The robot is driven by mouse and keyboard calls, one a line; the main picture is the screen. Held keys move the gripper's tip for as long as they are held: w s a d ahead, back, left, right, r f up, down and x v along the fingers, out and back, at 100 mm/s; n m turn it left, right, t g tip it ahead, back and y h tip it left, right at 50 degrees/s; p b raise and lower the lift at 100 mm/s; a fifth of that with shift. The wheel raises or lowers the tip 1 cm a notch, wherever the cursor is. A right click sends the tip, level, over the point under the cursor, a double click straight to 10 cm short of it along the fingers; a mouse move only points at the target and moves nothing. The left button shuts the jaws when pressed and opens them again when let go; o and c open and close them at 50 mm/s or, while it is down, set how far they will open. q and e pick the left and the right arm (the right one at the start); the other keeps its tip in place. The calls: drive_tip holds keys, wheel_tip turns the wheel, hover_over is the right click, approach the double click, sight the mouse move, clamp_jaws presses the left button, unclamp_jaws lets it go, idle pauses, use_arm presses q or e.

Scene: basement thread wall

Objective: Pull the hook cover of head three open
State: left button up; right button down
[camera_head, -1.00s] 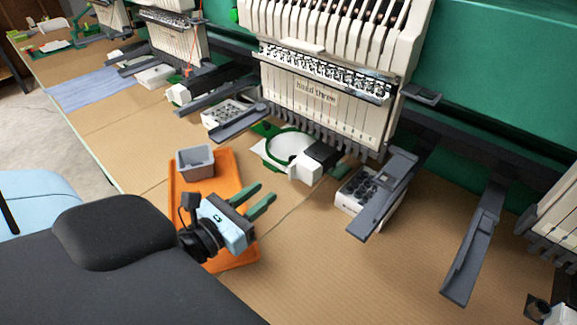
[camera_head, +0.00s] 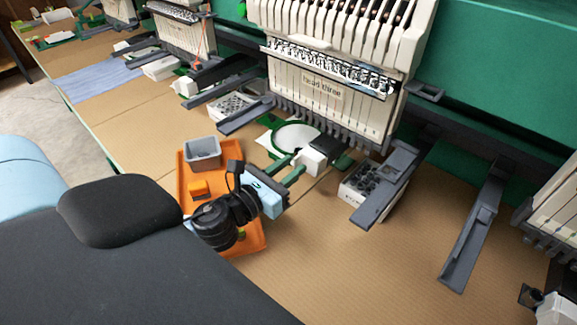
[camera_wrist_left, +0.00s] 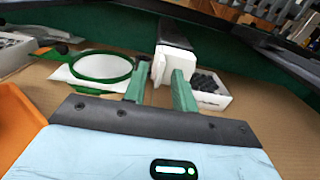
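Head three (camera_head: 322,88) carries its name on a cream needle panel. Below it, a white hook arm (camera_head: 308,160) with a black top sticks out over the table. Its white front end, where the hook cover sits, also shows in the left wrist view (camera_wrist_left: 172,64). I cannot make out a separate cover edge. My left gripper (camera_head: 292,169) is open, its green fingers pointing at that front end. In the left wrist view the fingers (camera_wrist_left: 160,78) are spread just short of the white end, with nothing held between them. Contact cannot be told. My right gripper is not in view.
A green hoop (camera_head: 294,137) with white fabric lies beside the hook arm. An orange tray (camera_head: 186,182) with a grey bin (camera_head: 202,153) is left of my gripper. A white box of dark bobbins (camera_head: 356,186) and a grey bracket (camera_head: 385,188) stand right.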

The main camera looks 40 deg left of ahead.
use_arm(q)
drive_tip(key=shift+w, duration=0.15)
clamp_jaws()
idle(0.5)
